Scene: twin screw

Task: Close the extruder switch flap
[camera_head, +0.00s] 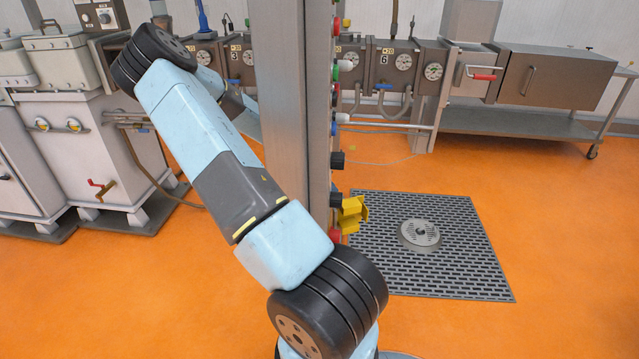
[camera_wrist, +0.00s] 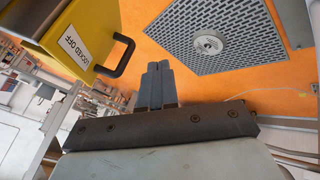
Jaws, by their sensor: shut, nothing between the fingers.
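A yellow flap (camera_wrist: 88,38) with a white "LOCKED OFF" label and a black handle (camera_wrist: 122,55) fills the upper left of the wrist view. A yellow piece (camera_head: 352,213) juts from the right side of the grey column in the head view; it looks like the same flap, seen small and edge-on. My gripper (camera_wrist: 158,66) shows in the wrist view with its fingers together and nothing between them. Its tips are to the right of the handle, apart from it in the picture; the depth gap is unclear. In the head view the column hides my gripper.
The grey column (camera_head: 285,110) stands upright with several coloured buttons along its right side. A floor grate (camera_head: 460,270) with a round drain lies to the right of it. Machine units (camera_head: 385,75) line the back. White cabinets (camera_head: 80,150) stand left. Orange floor is open around the grate.

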